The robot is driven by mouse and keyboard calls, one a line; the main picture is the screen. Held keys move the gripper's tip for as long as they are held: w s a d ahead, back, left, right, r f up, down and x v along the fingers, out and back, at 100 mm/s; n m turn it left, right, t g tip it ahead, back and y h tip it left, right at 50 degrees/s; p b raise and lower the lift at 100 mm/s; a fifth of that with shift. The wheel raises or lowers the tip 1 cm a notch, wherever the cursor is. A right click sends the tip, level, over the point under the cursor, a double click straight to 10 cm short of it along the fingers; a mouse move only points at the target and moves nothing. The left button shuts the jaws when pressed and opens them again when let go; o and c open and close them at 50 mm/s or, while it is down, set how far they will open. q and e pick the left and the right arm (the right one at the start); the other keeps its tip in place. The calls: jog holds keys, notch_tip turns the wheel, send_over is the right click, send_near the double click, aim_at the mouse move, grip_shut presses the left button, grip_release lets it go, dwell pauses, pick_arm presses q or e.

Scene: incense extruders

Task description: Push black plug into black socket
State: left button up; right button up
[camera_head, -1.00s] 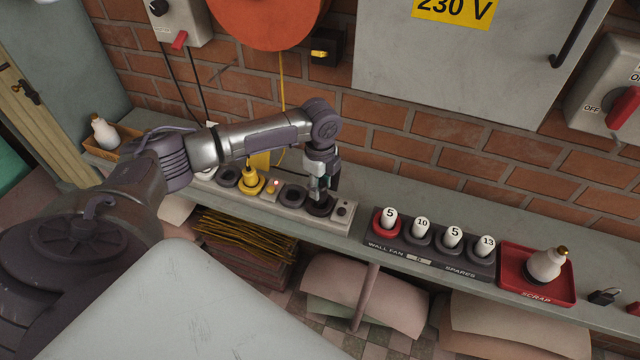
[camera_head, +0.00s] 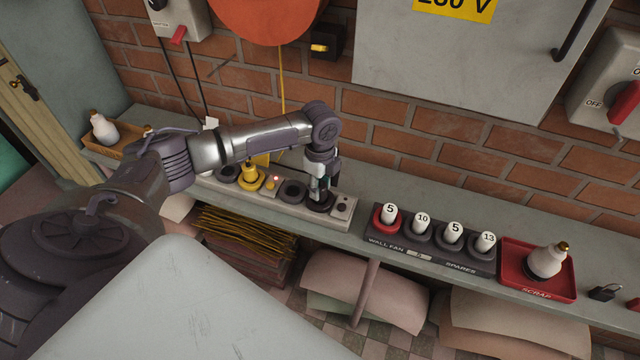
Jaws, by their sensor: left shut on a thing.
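My left gripper (camera_head: 320,190) points down over the round black socket (camera_head: 320,204) near the right end of the grey socket strip (camera_head: 345,208). It is shut on a dark thing at that socket, which I take to be the black plug. The fingers hide most of the plug, so I cannot tell how deep it sits. Another dark round socket (camera_head: 293,191) is just left of the gripper and looks empty. My right gripper is not in view.
A yellow plug (camera_head: 250,176) with a yellow cord stands further left on the strip, beside a lit red lamp (camera_head: 276,180). Right of the strip are a holder (camera_head: 400,243) with several numbered white fuses and a red scrap tray (camera_head: 510,283). The brick wall (camera_head: 400,140) rises behind.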

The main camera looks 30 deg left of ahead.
aim_at(320, 185)
pick_arm(q)
jog(key=shift+f, duration=0.35)
jog(key=o, duration=1.2)
jog(key=shift+f, duration=0.1)
jog(key=shift+o, duration=0.2)
jog(key=shift+r, duration=0.2)
notch_tip(320, 185, up, 12)
jog(key=shift+f, duration=0.15)
